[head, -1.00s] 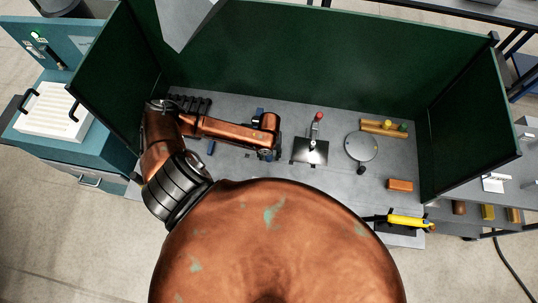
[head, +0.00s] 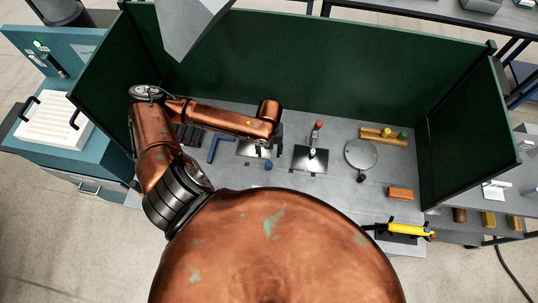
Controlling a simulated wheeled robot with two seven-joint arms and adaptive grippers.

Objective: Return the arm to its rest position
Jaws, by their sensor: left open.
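My left arm comes in from the left, copper-coloured, bent over the grey bench (head: 335,185). Its gripper (head: 266,145) hangs below the wrist, above a dark plate on the bench, left of the red-knobbed lever. It is open; I see nothing held in it. The wrist and forearm hide part of the bench and of the plate beneath. My right gripper is not in view.
A red-knobbed lever (head: 317,140) stands on a dark plate. A round grey disc (head: 361,154), an orange block (head: 401,193) and a yellow tool (head: 409,229) lie to the right. A blue angle piece (head: 214,149) lies left. Green panels (head: 330,65) enclose the bench.

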